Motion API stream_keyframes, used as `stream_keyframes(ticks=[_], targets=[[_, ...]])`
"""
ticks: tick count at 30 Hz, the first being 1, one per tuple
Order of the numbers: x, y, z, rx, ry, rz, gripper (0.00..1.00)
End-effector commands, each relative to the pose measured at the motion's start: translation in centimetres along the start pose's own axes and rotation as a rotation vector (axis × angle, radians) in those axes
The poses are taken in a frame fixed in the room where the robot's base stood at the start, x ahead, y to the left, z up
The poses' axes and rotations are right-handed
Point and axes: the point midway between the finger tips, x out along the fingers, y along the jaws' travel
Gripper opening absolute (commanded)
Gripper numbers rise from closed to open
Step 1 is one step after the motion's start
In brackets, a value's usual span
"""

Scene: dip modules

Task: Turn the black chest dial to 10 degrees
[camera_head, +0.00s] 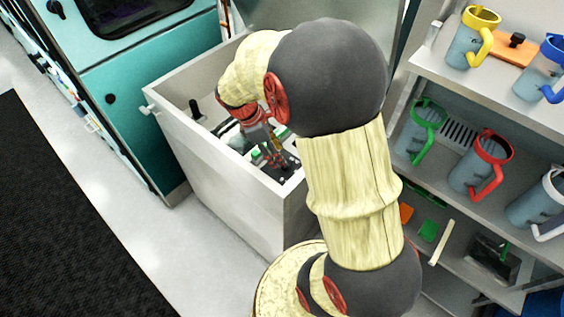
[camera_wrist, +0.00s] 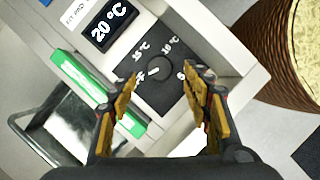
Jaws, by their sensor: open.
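The black chest dial (camera_wrist: 157,73) is in the middle of the wrist view, on a dark panel (camera_wrist: 172,90) marked 15 °C and 10 °C, with a partly hidden OFF mark at its left. A light mark shows on the dial; its exact direction is hard to tell. A display (camera_wrist: 107,24) beside the panel reads 20 °C. My gripper (camera_wrist: 160,74) is open, its yellowish fingers to the left and right of the dial in the picture. I cannot tell whether they touch it. In the head view my gripper (camera_head: 272,154) reaches into the open chest (camera_head: 222,176).
A shelf unit (camera_head: 480,95) with several mugs stands at the right. A teal cabinet (camera_head: 140,85) stands behind the chest at the left. Bare floor (camera_head: 140,205) and a black mat (camera_head: 55,220) are at the left.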

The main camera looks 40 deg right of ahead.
Motion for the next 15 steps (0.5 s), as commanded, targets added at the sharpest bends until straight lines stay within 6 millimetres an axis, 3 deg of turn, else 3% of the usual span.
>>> stream_keyframes(ticks=[1,6,15], targets=[[1.2,-0.1,-0.1,0.001,-0.001,-0.003,0.49],[3.4,0.0,0.0,0.002,-0.001,-0.001,0.49],[4.6,0.0,0.0,0.001,0.001,0.000,0.49]])
